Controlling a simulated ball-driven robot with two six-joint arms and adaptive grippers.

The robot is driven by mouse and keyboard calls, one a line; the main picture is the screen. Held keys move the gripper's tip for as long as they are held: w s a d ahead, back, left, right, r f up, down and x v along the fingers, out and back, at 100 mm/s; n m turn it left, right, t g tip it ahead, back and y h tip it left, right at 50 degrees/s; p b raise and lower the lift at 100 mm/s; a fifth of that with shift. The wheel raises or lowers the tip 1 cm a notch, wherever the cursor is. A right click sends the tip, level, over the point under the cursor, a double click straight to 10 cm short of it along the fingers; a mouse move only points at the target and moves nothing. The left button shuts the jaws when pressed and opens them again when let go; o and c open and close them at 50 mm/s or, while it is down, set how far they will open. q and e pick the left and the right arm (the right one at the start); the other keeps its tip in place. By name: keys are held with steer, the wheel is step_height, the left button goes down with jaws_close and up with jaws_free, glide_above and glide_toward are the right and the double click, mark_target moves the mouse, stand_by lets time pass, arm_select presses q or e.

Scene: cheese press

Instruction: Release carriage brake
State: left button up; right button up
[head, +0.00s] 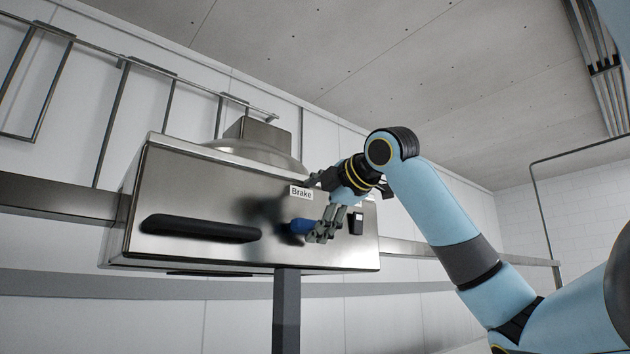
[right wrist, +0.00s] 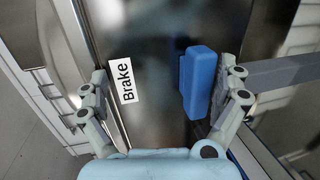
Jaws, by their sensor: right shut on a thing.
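The brake handle is a blue block (head: 301,226) on the front of a steel carriage housing (head: 190,190), just below a white "Brake" label (head: 301,193). My right gripper (head: 316,208) is at this front face and is shut on the blue handle. In the right wrist view the blue handle (right wrist: 201,82) lies between the two fingers (right wrist: 165,95), close beside the right one. The "Brake" label (right wrist: 123,81) lies nearer the left finger. The exact contact is hard to see. My left gripper is not in view.
A long black grip bar (head: 200,228) is on the housing's left front. A small black switch (head: 356,222) is to the right of the handle. A grey post (head: 286,310) stands below the housing. A metal rail (head: 60,195) runs behind it along the wall.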

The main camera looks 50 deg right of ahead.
steer(key=shift+s+a+r+b, duration=0.4)
steer(key=shift+a+r, duration=0.2)
steer(key=shift+s+a, duration=0.15)
steer(key=shift+s, duration=0.1)
steer(key=b+v, duration=0.2)
steer(key=v, duration=0.1)
steer(key=shift+s+f, duration=0.3)
steer(key=shift+f, duration=0.05)
steer(key=c, duration=0.6)
steer(key=s+b, duration=0.1)
steer(key=s, duration=0.1)
steer(key=s+b, duration=0.2)
steer(key=s, duration=0.1)
steer(key=s+b, duration=0.1)
steer(key=s, duration=0.1)
steer(key=shift+s+a+f, duration=0.15)
steer(key=shift+s+a, duration=0.15)
steer(key=shift+a, duration=0.05)
